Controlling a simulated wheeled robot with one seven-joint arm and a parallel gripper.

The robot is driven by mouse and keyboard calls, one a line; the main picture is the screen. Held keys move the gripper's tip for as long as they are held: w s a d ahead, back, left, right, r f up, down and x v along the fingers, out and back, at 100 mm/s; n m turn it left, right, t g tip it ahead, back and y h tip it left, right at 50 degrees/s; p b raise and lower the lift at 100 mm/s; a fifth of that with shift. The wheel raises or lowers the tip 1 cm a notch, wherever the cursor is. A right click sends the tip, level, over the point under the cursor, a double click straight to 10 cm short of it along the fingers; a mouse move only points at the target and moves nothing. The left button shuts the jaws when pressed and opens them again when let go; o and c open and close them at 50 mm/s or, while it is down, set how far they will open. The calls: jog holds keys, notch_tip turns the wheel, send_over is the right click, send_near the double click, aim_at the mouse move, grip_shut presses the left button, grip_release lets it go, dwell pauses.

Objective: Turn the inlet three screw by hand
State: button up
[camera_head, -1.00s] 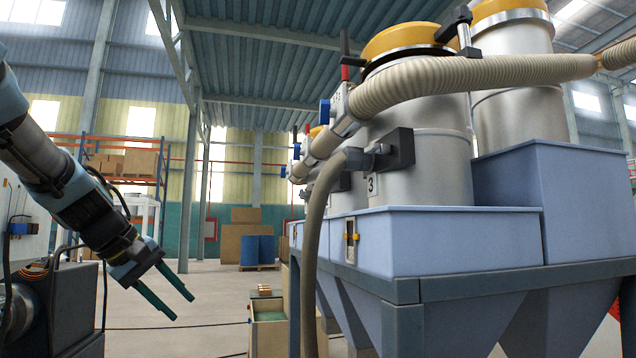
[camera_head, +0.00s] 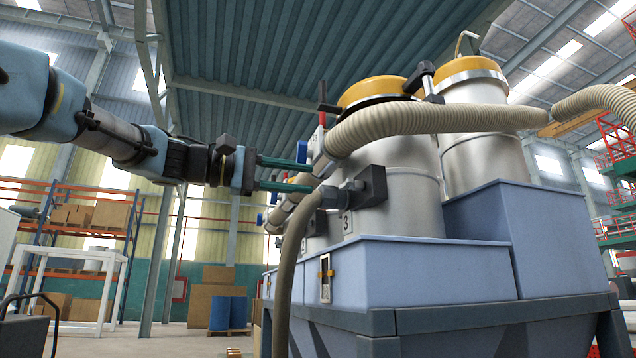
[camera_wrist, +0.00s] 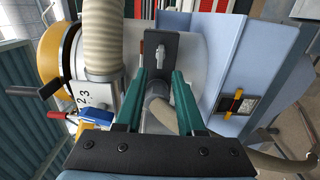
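The number 3 hopper (camera_head: 388,215) is a silver cylinder with a yellow lid and a "3" label. A black block (camera_head: 372,187) sticks out of its side, with a grey fitting and a beige-grey hose (camera_head: 292,245) bending down from it. In the wrist view the block shows as a black plate (camera_wrist: 175,43) with a small grey screw-like piece (camera_wrist: 161,56) on its face. My gripper (camera_head: 310,178) points at this fitting with its two green fingers apart. In the wrist view the fingertips (camera_wrist: 164,76) sit either side of the fitting's line; contact cannot be told.
A thick ribbed hose (camera_head: 430,122) crosses just above the fingers. A blue valve handle (camera_head: 302,151) is close to the upper finger. Pale blue bins (camera_head: 430,270) stand below. Free air lies left of the hoppers, before the shelving (camera_head: 75,220).

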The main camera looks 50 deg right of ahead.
aim_at(343, 184)
jog(key=p+x, duration=0.4)
jog(key=x, duration=0.2)
jog(key=shift+s+d+r, duration=0.15)
jog(key=shift+s+d, duration=0.1)
jog(key=shift+d+f, duration=0.2)
jog(key=shift+f, duration=0.05)
jog(key=shift+s+b, duration=0.1)
jog(key=shift+b, duration=0.2)
jog(key=shift+c, duration=0.4)
grip_shut()
